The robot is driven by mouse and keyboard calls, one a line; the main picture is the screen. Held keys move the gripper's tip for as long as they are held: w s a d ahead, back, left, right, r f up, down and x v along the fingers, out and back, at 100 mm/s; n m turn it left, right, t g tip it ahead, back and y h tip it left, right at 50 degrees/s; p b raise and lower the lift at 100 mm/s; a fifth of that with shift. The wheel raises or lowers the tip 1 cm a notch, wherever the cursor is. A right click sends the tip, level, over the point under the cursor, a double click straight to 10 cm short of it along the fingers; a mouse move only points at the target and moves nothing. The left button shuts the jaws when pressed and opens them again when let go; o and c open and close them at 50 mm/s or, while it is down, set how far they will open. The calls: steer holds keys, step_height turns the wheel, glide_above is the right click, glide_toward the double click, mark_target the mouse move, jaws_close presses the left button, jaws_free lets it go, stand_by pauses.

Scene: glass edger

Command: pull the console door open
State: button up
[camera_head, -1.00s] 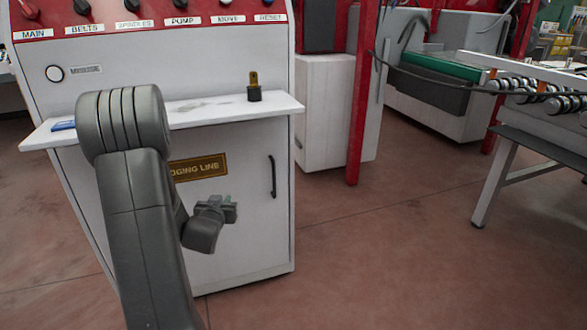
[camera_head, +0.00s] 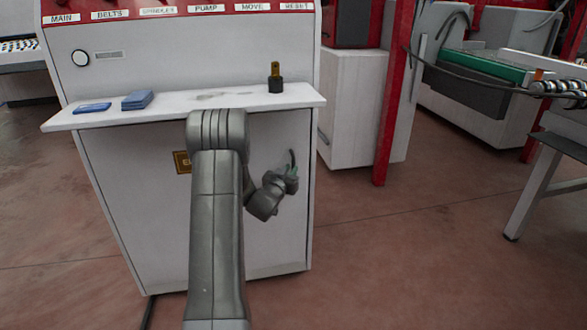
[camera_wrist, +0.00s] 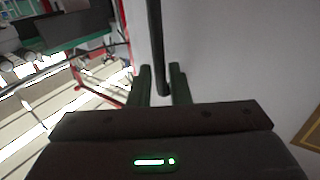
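The white console door (camera_head: 278,235) is on the front of the console, below its shelf, and looks shut. Its dark vertical handle (camera_head: 292,157) is near the door's right edge; the lower part is hidden by my gripper (camera_head: 291,176). In the wrist view, the handle (camera_wrist: 156,45) runs down between the two dark green fingers of my gripper (camera_wrist: 161,85). The fingers are apart, one on each side of the bar, with small gaps showing. Whether either finger touches it is hard to tell.
The shelf (camera_head: 180,111) juts out above the door, bearing blue pads (camera_head: 137,100) and a black-and-brass piece (camera_head: 275,80). A red post (camera_head: 392,120) and white cabinet (camera_head: 345,110) stand to the right. Floor (camera_head: 400,250) is clear in front right.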

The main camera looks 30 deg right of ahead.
mark_target(293, 166)
steer(key=shift+x, duration=1.7)
jaws_close()
steer(key=shift+s, duration=0.1)
